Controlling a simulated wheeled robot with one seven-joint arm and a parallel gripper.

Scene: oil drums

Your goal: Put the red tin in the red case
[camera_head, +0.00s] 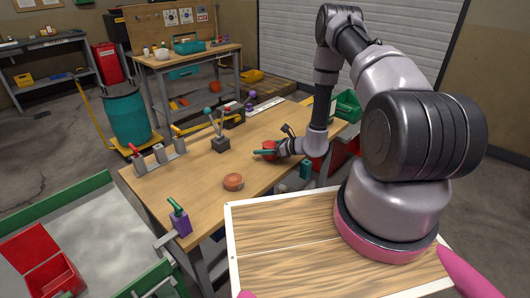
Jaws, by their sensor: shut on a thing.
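My gripper (266,153) is over the right part of the wooden workbench (190,190), with its teal fingers pointing left. It is shut on a small red tin (269,145), partly hidden by the fingers. I cannot tell whether the tin touches the bench top. A red case (65,276) with its lid up and its inside showing sits at the lower left, in a grey bin with a green rim (75,191). The case is far to the left of my gripper, and the frame's bottom edge cuts it off.
A round brown-orange tin (233,182) stands on the bench near my gripper. A teal drum (128,117) stands behind. The bench front middle is clear.

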